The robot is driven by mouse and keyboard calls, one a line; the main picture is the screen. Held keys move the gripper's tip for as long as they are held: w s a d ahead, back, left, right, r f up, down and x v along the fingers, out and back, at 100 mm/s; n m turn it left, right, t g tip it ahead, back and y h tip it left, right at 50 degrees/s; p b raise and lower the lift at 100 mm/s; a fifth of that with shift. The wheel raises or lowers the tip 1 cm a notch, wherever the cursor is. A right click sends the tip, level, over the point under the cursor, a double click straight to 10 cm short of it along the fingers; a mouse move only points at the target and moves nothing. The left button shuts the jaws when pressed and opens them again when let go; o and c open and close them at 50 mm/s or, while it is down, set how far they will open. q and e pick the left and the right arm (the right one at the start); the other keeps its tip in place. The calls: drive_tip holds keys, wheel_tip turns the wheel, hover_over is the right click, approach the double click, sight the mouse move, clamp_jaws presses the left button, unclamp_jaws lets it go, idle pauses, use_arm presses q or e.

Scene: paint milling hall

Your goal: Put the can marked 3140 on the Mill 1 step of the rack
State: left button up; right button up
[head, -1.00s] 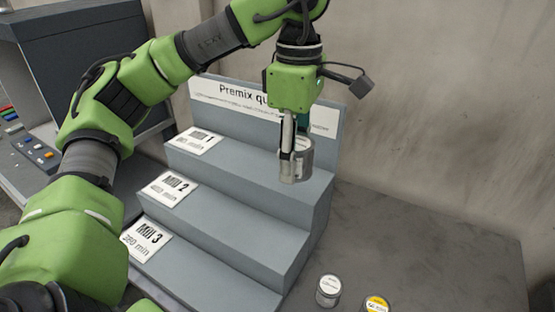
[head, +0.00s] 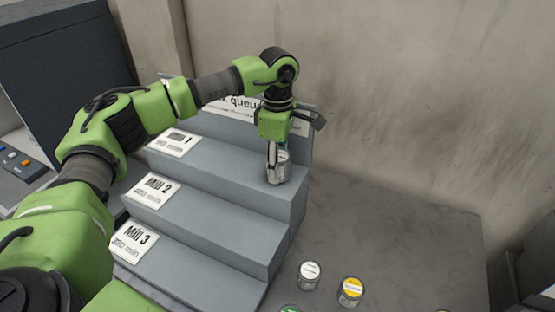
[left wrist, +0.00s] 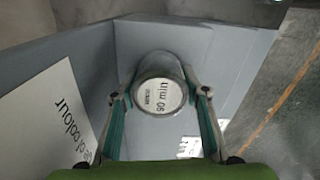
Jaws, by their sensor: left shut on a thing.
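My left gripper (head: 275,150) is shut on a grey metal can (head: 278,168), which is upright at the right end of the rack's top step. The stepped grey rack (head: 225,168) has a partly hidden Mill 1 card (head: 172,143) at the left of this top step. My right gripper is not in view.
Mill 2 (head: 152,190) and Mill 3 (head: 134,243) cards mark the lower, empty steps. A white-lidded can (head: 309,275) and a yellow-lidded can (head: 350,291) stand right of the rack. A green-lidded can (head: 290,309) is cut off below. A wall rises behind.

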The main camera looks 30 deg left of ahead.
use_arm(q)
drive_tip(key=shift+f, duration=0.3)
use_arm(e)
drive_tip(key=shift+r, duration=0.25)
use_arm(q)
drive_tip(key=shift+s, duration=0.1)
drive_tip(key=shift+f, duration=0.15)
drive_tip(key=o, duration=1.2)
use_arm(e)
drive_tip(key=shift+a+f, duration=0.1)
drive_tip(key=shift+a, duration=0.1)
use_arm(q)
drive_tip(key=shift+o, duration=0.2)
